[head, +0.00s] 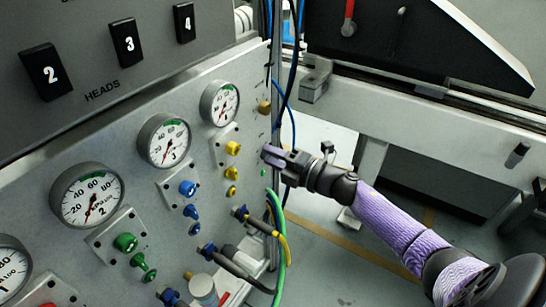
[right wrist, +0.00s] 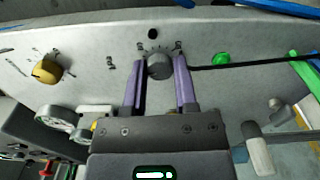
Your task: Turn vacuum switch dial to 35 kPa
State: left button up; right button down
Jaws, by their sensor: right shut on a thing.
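The vacuum switch dial (right wrist: 159,66) is a small dark grey round knob on the light grey panel, with printed scale marks around it that are too small to read. In the right wrist view my right gripper (right wrist: 160,78) has one purple finger on each side of the dial and is shut on it. In the head view my right gripper (head: 272,157) reaches the panel's right edge, and the dial is hidden behind its fingers. My left gripper is not in view.
Several round gauges (head: 165,140) and yellow, blue and green knobs (head: 187,188) line the panel. A green button (right wrist: 221,59) sits right of the dial, with a thin black cable (right wrist: 250,65) crossing nearby. A yellow knob (right wrist: 47,70) is left. Blue and green hoses hang close to my gripper.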

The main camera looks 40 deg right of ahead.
jog(key=n, duration=0.2)
jog(key=shift+f+n+b, duration=0.1)
jog(key=shift+n+b, duration=0.2)
jog(key=shift+n, duration=0.1)
jog(key=n+b, duration=0.1)
jog(key=n, duration=0.4)
jog(key=shift+n+b, duration=0.3)
jog(key=shift+n, duration=0.7)
jog(key=shift+c, duration=2)
grip_release()
